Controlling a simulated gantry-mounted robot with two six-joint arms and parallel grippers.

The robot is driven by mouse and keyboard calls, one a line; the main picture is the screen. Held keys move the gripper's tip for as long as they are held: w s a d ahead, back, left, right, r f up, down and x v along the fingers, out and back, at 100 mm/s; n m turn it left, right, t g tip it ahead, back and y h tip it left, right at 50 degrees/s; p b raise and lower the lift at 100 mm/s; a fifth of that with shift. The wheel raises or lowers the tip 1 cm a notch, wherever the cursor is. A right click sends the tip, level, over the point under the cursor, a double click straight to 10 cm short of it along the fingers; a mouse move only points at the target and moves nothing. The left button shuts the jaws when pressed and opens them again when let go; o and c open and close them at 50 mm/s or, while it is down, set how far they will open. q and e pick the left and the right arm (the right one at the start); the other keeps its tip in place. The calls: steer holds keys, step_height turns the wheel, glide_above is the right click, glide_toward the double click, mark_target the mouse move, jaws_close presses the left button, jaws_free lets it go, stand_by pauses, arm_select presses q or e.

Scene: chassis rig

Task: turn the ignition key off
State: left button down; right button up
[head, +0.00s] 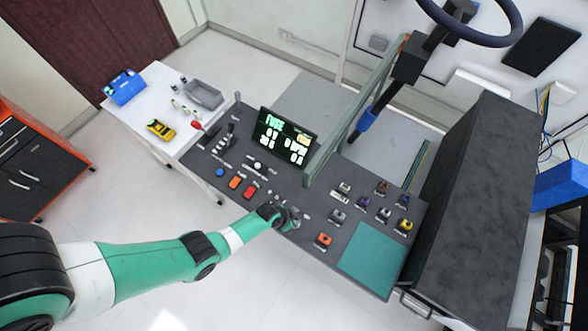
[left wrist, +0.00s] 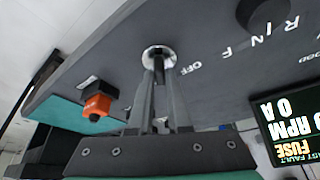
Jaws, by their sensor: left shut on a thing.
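The ignition key switch (left wrist: 157,54) shows in the left wrist view as a silver ring on the dark panel with a dark key standing in it. My left gripper (left wrist: 160,80) is shut on the key, its two fingers on either side of it. The white word OFF (left wrist: 191,68) is printed on the panel just right of the ring. In the head view my left gripper (head: 290,216) is at the console's near edge and hides most of the key. The key's exact angle is hard to tell. My right gripper is not in view.
The dark console (head: 290,187) carries a lit display (head: 283,137) reading FUSE, with 0 RPM and 0 A in the wrist view. An orange-topped switch (head: 323,240) and several others stand right of the gripper. A red button (head: 250,192) is left. A green mat (head: 372,254) lies clear.

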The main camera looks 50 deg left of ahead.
arm_select(q)
steer(key=shift+n, duration=0.3)
steer(key=shift+d+n+y, duration=0.1)
steer(key=shift+n+y, duration=0.3)
steer(key=shift+n, duration=0.4)
steer(key=shift+n+y, duration=0.3)
steer(key=shift+n, duration=0.6)
steer(key=n+y+b, duration=0.1)
steer(key=n, duration=0.1)
steer(key=n+b, duration=0.1)
steer(key=n, duration=0.1)
steer(key=shift+d+f+g+y, duration=0.1)
steer(key=shift+g+y, duration=0.2)
steer(key=shift+y, duration=0.1)
steer(key=shift+n+b, duration=0.35)
steer(key=shift+n, duration=0.55)
steer(key=shift+n+g+y, duration=0.4)
steer(key=shift+n+y, duration=0.1)
steer(key=shift+n, duration=0.5)
